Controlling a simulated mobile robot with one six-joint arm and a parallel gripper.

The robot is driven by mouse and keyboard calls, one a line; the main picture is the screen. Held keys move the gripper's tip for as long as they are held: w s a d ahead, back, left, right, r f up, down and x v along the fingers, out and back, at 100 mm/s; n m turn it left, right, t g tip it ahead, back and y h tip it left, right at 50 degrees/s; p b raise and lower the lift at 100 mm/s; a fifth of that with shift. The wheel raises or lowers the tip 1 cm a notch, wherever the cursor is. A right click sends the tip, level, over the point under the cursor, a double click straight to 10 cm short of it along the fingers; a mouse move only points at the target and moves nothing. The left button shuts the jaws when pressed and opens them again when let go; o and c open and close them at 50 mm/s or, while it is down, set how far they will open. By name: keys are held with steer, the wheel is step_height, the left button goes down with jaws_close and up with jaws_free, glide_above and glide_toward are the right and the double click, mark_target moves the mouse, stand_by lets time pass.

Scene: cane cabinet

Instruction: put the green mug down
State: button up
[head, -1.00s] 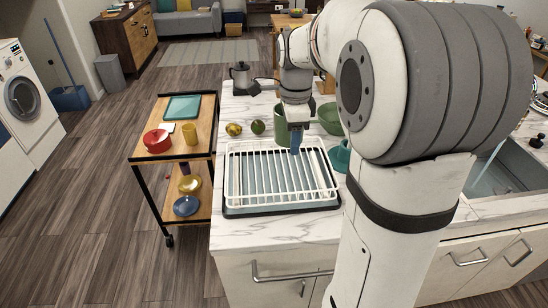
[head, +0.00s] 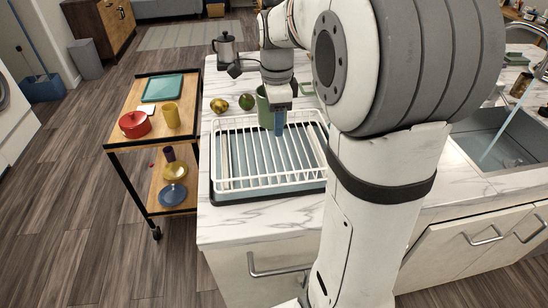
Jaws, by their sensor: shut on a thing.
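The green mug (head: 263,108) is at the far edge of the white dish rack, upright, partly hidden behind my gripper. My gripper (head: 280,128) points down and is shut on the mug's near right side. I cannot tell whether the mug's base touches the counter, because the rack and gripper cover it. The dish rack (head: 235,183) stands empty on a dark tray just in front of the mug.
The marble counter (head: 240,222) is bare in front of the rack. A wooden cart (head: 150,95) with a red pot is at left. A sink (head: 505,140) is at right.

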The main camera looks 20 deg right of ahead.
step_height(320, 180, down, 10)
steer(key=shift+f+p, duration=0.2)
steer(key=shift+p, duration=0.2)
steer(key=o, duration=1.5)
step_height(320, 180, up, 12)
steer(key=shift+s+f, duration=0.1)
steer(key=s+a+f+n+t, duration=0.1)
steer(key=s+a+n, duration=0.1)
steer(key=s+n, duration=0.4)
steer(key=s+a+f+n+t, duration=0.1)
steer(key=s+a+f+n, duration=0.1)
steer(key=s+n, duration=0.4)
steer(key=s+a+f+n+t, duration=0.1)
steer(key=s+a+n, duration=0.1)
steer(key=s+n, duration=0.4)
steer(key=shift+s+a+f+n, duration=0.1)
steer(key=shift+f+n, duration=0.1)
steer(key=shift+n, duration=0.35)
steer(key=shift+a+f+n, duration=0.1)
steer(key=shift+f+n, duration=0.05)
steer(key=shift+n, duration=0.4)
